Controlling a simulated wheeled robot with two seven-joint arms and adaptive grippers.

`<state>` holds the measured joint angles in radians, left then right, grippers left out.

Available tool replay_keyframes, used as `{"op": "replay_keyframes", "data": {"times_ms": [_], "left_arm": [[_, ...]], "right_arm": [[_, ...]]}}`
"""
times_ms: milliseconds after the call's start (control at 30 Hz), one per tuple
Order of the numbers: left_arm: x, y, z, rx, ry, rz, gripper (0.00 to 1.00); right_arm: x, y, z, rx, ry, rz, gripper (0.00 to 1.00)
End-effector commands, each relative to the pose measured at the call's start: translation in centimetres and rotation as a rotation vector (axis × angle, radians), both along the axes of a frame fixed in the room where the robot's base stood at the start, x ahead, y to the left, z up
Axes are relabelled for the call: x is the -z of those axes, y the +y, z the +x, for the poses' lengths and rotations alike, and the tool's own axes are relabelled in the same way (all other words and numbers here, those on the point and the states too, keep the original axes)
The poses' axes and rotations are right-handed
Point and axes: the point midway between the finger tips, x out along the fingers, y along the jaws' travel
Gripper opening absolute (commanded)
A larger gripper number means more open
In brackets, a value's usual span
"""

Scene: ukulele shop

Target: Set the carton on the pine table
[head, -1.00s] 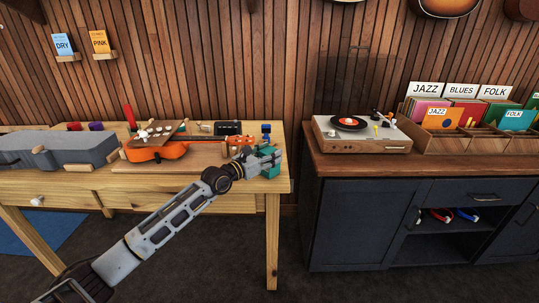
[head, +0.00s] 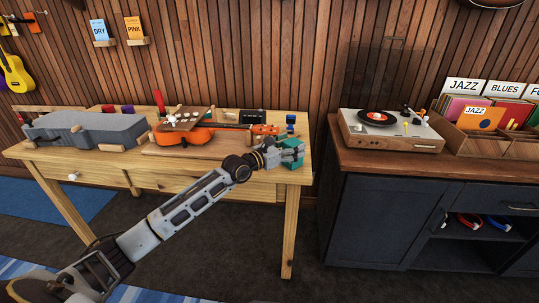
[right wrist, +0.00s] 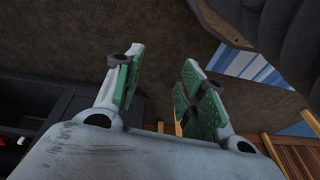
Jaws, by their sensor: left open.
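The pine table (head: 130,163) stands along the wood-slat wall at the left and middle of the head view. I cannot make out a carton for certain in either view. My left gripper (head: 293,152), with green pads, is open at the right end of the table. It appears over or beside the tabletop's right end; I cannot tell whether it touches it. My right gripper (right wrist: 160,90) shows only in the right wrist view. Its green-padded fingers stand apart with nothing between them, and dark floor lies beyond.
On the table are a grey case (head: 85,128), an orange ukulele (head: 200,137) on a board, a dark box (head: 252,117) and a small blue item (head: 291,121). A dark cabinet (head: 380,220) with a record player (head: 390,133) stands right, across a floor gap.

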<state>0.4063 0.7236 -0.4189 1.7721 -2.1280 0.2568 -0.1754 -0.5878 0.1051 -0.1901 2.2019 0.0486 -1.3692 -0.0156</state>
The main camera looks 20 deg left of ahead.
Motion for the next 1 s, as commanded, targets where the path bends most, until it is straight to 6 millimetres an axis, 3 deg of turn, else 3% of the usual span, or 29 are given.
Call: {"op": "replay_keyframes", "data": {"times_ms": [1000], "left_arm": [[0.0, 3.6, -6.5, 0.001, 0.001, 0.002, 0.73]], "right_arm": [[1.2, -0.3, 0.1, 0.003, 0.018, -0.012, 0.4]]}}
